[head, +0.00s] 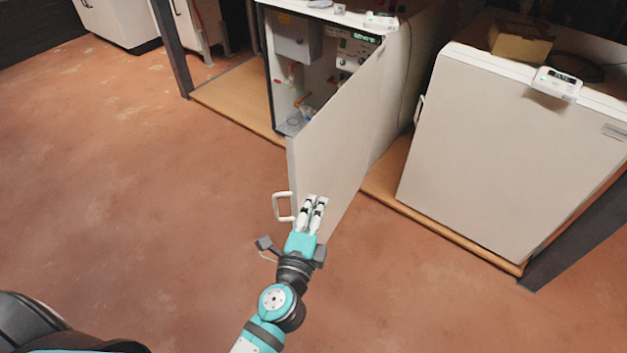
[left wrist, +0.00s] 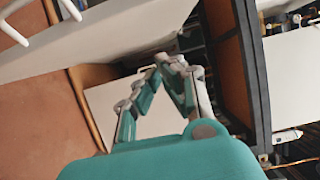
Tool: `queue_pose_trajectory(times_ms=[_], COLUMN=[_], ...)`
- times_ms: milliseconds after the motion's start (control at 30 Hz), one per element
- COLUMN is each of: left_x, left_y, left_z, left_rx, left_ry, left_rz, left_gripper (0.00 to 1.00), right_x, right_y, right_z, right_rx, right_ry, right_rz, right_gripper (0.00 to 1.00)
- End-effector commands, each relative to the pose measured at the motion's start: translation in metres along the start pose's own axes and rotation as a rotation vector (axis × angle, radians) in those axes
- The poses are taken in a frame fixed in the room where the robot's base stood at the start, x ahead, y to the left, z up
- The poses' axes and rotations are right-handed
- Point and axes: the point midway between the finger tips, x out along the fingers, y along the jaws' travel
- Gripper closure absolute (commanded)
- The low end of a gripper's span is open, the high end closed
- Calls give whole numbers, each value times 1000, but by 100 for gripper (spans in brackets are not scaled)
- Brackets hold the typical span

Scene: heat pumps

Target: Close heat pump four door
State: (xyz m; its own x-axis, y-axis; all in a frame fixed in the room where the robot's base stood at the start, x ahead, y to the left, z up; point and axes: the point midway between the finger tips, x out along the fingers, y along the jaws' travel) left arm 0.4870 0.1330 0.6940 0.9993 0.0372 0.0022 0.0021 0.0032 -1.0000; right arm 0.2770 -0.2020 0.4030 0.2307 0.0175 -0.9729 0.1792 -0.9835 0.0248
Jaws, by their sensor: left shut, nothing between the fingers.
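The heat pump (head: 292,45) at the top middle of the head view stands open and shows its inner parts. Its pale door (head: 345,135) is swung far out toward me, hinged on the right. A white loop handle (head: 283,206) sticks out at the door's free edge. My left gripper (head: 317,200) is shut and empty, in front of the door's outer face near the free edge and just right of the handle. I cannot tell if it touches. The left wrist view shows its fingers (left wrist: 165,62), the door (left wrist: 110,38) and the handle (left wrist: 68,8). My right gripper is not in view.
A closed white unit (head: 510,150) stands to the right, with a cardboard box (head: 520,42) and a small display (head: 557,84) on top. A dark post (head: 172,50) rises at left, another at lower right. The reddish floor (head: 130,180) at left is clear.

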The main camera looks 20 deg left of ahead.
Motion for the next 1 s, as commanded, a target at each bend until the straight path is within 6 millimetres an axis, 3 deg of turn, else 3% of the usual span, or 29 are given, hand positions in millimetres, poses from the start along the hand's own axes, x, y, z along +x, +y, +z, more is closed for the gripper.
queue_pose_trajectory(times_ms=[200,400,700,1000], left_x=[46,87,95,95], left_y=[-4,-2,0,1], left_z=[0,-1,35,39], left_rx=[-1,-3,-2,-3], left_ry=[1,1,1,1], left_rz=[-2,0,3,3], left_gripper=[100,100,100,100], right_x=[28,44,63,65], right_y=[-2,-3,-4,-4], right_z=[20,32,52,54], right_rx=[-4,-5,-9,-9], right_ry=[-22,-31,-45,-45], right_rz=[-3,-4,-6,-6], right_gripper=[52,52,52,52])
